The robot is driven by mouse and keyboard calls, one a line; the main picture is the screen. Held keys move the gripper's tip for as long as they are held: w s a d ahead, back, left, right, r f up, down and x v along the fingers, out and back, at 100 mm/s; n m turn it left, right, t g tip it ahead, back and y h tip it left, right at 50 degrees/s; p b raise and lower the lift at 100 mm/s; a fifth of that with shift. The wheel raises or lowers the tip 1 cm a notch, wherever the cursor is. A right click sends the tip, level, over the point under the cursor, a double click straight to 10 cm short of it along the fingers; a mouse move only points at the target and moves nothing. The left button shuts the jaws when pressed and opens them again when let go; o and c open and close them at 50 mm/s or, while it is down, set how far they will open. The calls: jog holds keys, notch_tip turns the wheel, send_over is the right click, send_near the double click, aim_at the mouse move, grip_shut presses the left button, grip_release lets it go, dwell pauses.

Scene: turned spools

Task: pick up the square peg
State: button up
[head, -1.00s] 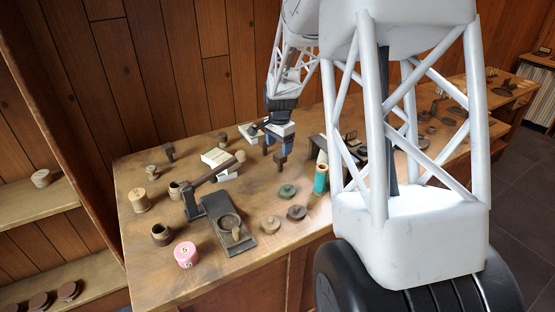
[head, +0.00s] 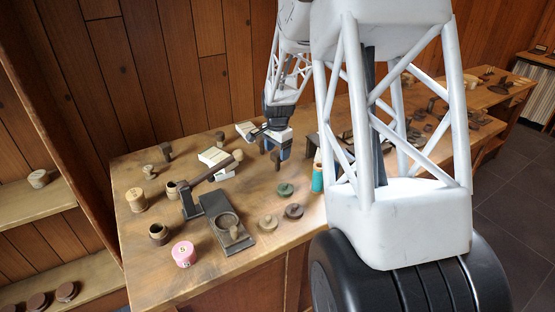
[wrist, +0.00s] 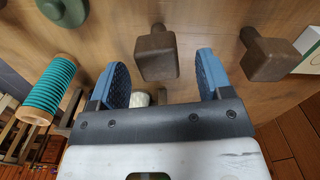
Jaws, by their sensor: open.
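A brown square-headed peg (wrist: 157,55) stands between the two blue fingers of my gripper (wrist: 163,80) in the wrist view. The fingers are open, one on each side, with a gap to the peg. A second, similar square-headed peg (wrist: 268,55) stands to the right, outside the right finger. In the head view my gripper (head: 276,147) is low over the table's middle, and the nearer brown peg (head: 275,159) shows beneath it, partly hidden by the fingers. I cannot tell from the pictures which peg the task means.
A teal thread spool (wrist: 48,90) and a green spool (wrist: 62,10) are on the left in the wrist view. A dark plate with a lever (head: 228,222), a pink spool (head: 183,254) and several wooden spools share the wooden table.

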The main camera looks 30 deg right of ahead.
aim_at(278, 161)
jog(key=shift+f, duration=0.15)
jog(key=shift+s+f, duration=0.1)
jog(key=shift+f, duration=2.35)
jog(key=shift+c, duration=0.4)
jog(key=c, duration=0.9)
jog(key=shift+r, duration=0.1)
